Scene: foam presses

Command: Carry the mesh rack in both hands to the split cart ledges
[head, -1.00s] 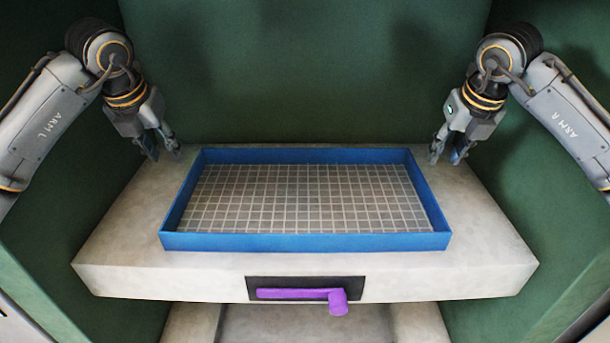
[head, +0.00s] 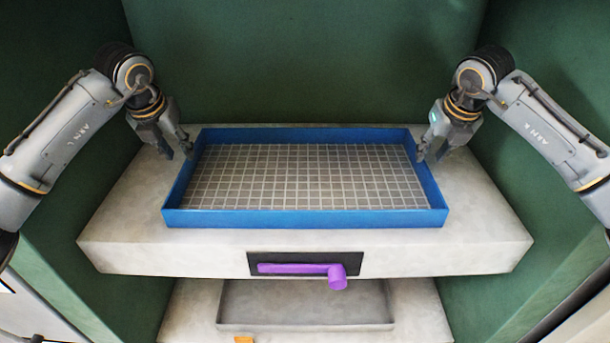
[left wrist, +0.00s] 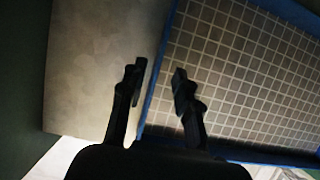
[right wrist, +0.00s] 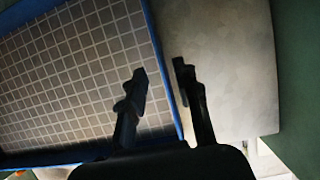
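The mesh rack (head: 305,219) is a shallow blue frame with a gridded floor, lying flat and empty on a pale slab. My left gripper (head: 179,152) is at its left wall, toward the back. In the left wrist view my open fingers (left wrist: 158,76) have the blue wall (left wrist: 164,65) between them in the picture. My right gripper (head: 432,153) is open at the right wall; in the right wrist view that wall (right wrist: 163,62) runs between its fingers (right wrist: 160,72). I cannot tell whether either touches the rack. No split cart ledges can be made out.
The slab (head: 305,246) has bare margins around the rack. A purple handle (head: 295,268) sits on a dark plate in its front face. Green walls (head: 310,65) enclose the back and sides. Below is a recessed pale surface (head: 305,305), with a small orange thing (head: 243,340) at the picture's bottom edge.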

